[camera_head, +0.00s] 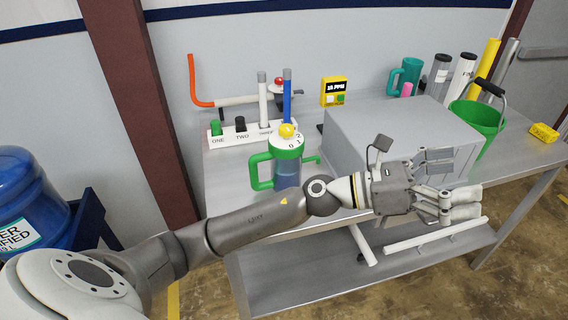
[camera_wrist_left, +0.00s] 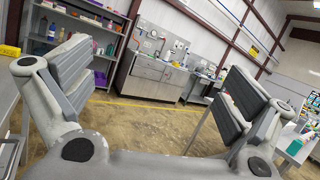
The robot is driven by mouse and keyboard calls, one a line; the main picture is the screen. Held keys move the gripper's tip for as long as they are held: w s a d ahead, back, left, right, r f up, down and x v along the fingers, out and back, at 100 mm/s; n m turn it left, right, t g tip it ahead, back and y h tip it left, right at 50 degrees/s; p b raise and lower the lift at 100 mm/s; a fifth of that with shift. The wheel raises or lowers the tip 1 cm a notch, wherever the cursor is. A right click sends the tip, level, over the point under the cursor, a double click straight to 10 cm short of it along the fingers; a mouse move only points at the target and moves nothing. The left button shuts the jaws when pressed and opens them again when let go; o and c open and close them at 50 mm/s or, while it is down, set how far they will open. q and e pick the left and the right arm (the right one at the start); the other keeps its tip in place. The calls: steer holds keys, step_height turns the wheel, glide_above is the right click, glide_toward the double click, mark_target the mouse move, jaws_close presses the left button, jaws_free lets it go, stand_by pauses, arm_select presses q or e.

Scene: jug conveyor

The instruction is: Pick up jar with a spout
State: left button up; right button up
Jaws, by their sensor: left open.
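A jar with a green lid, green handle and bluish body (camera_head: 287,172) stands upright on the metal table, left of the grey box. A green piece that looks like a spout sticks out on its right side. A yellow knob sits on top of its lid. My left gripper (camera_head: 462,180) is open and empty, in front of the grey box and well to the right of the jar. In the left wrist view my left gripper (camera_wrist_left: 165,95) has its fingers wide apart, with only the room between them. My left forearm passes in front of the jar's lower part. My right gripper is not in view.
A large grey box (camera_head: 375,130) fills the table's middle. Behind the jar is a labelled strip (camera_head: 250,136) with upright tubes. A teal jug (camera_head: 408,76), a green bucket (camera_head: 478,118) and several tall tubes stand at the back right. A blue water bottle (camera_head: 30,205) is at left.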

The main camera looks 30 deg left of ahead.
arm_select(q)
step_height(320, 180, down, 4)
steer(key=d+m+g+y, duration=0.1)
steer(key=m+g+y, duration=0.2)
steer(key=m+g, duration=0.5)
steer(key=m+t+y, duration=0.2)
steer(key=m+y, duration=0.8)
steer(key=y, duration=0.9)
glide_above(286, 129)
steer(key=s+d, duration=0.2)
steer(key=shift+d+f, duration=0.2)
steer(key=shift+f, duration=0.2)
steer(key=x, duration=0.2)
steer(key=a+p+x, duration=0.1)
steer(key=x, duration=0.1)
steer(key=shift+f, duration=0.1)
steer(key=shift+w+a+f, duration=0.15)
steer(key=shift+w+f, duration=0.05)
steer(key=shift+f, duration=0.3)
steer(key=shift+w+a+f+p, duration=0.1)
steer(key=shift+w+f+p, duration=0.15)
steer(key=shift+p, duration=0.3)
steer(key=p+x, duration=0.1)
steer(key=x, duration=0.2)
steer(key=shift+w+a+f, duration=0.15)
steer(key=shift+w+f, duration=0.1)
steer(key=shift+w, duration=0.05)
steer(key=shift+w+a+f, duration=0.1)
steer(key=shift+w+f, duration=0.05)
steer(key=shift+f, duration=0.25)
